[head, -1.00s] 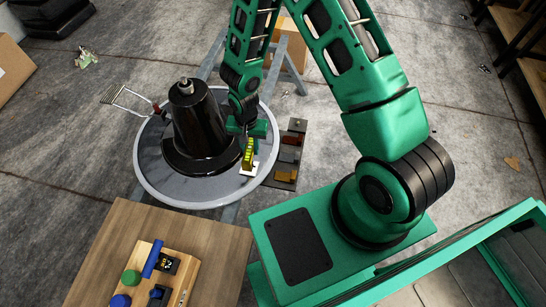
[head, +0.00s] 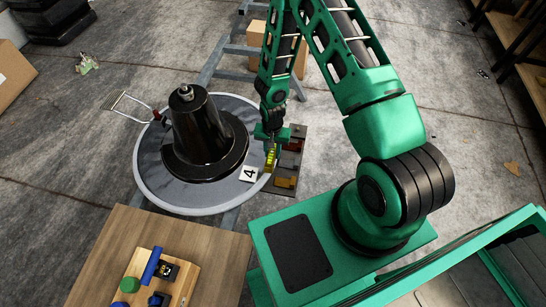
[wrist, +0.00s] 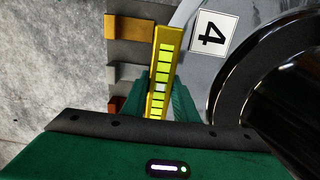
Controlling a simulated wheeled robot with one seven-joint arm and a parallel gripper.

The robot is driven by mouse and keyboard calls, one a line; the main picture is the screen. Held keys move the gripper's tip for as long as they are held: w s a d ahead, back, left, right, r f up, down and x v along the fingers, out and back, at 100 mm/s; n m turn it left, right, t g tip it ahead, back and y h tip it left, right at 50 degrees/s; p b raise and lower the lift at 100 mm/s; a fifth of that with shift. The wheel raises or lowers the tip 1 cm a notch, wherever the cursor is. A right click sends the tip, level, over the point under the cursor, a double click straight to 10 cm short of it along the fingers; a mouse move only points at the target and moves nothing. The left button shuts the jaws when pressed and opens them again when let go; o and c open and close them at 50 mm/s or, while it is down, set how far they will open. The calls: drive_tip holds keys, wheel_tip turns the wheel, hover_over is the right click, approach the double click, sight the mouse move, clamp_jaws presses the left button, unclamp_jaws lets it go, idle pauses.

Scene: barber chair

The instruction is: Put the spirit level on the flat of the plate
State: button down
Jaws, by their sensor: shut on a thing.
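My gripper (head: 270,142) is shut on the spirit level (head: 270,158), a slim yellow bar with bright green segments. In the wrist view the level (wrist: 164,62) stands out between the two green fingers (wrist: 163,103). The plate (head: 165,196) is a round grey disc with a pale rim, carrying a black cone-shaped column (head: 198,125). The level is over the plate's right rim, beside a white card marked 4 (head: 249,173) on the flat. I cannot tell whether the level touches anything below.
A dark rack (head: 296,143) with orange and red blocks lies right beside the plate. A wire-handled tool (head: 128,104) is at the plate's left edge. A wooden table (head: 110,235) with a board of blue and green parts is at front left.

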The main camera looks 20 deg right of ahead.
sight(272, 157)
drive_tip(key=shift+f, duration=1.95)
drive_tip(key=c, duration=1.4)
unclamp_jaws()
drive_tip(key=shift+f, duration=0.1)
wheel_tip(272, 157, up, 12)
drive_tip(key=shift+r, duration=0.15)
